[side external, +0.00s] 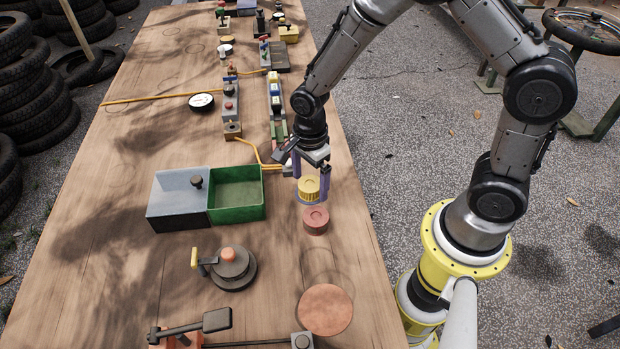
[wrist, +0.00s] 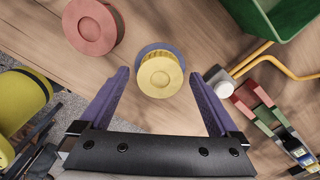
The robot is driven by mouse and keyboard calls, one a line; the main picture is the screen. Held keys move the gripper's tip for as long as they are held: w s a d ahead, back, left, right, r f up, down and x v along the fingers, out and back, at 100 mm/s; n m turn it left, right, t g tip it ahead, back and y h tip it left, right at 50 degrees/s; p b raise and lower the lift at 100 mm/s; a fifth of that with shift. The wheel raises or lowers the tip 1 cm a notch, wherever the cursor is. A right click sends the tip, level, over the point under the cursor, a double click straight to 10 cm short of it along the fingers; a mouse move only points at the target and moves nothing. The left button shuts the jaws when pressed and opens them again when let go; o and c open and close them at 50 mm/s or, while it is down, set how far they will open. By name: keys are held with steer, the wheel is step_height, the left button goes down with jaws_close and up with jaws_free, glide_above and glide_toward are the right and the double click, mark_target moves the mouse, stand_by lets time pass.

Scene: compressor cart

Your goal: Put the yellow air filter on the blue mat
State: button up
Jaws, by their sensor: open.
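The yellow air filter (side external: 308,187) is a short round ribbed cylinder near the right side of the wooden table. In the wrist view, the yellow filter (wrist: 160,76) sits ahead of and between my fingertips. The blue mat (side external: 311,201) shows as a thin round rim under the filter; the blue rim (wrist: 151,48) also shows behind it in the wrist view. I cannot tell whether the filter touches the mat. My gripper (side external: 311,180) points down with its purple fingers apart, one on each side of the filter; in the wrist view, both fingers (wrist: 160,88) are clear of it.
A red round filter (side external: 316,220) stands just in front of the yellow one. A grey and green two-part bin (side external: 237,209) is to the left. A dark round fixture with a yellow handle (side external: 230,266) and a copper disc (side external: 325,309) are nearer. Yellow hoses (side external: 262,157) run behind.

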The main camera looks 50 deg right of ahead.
mark_target(310, 183)
steer(key=shift+r, duration=0.15)
step_height(310, 183, up, 12)
steer(key=s+d+r+n+t, duration=0.2)
steer(key=s+r+n, duration=0.4)
steer(key=s+n, duration=0.2)
steer(key=s+d+r+n+t, duration=0.3)
steer(key=s+r+n, duration=0.3)
steer(key=s+n, duration=0.3)
steer(key=shift+s+r+n+t, duration=0.15)
steer(key=shift+s+n+t, duration=0.15)
steer(key=shift+n, duration=1.3)
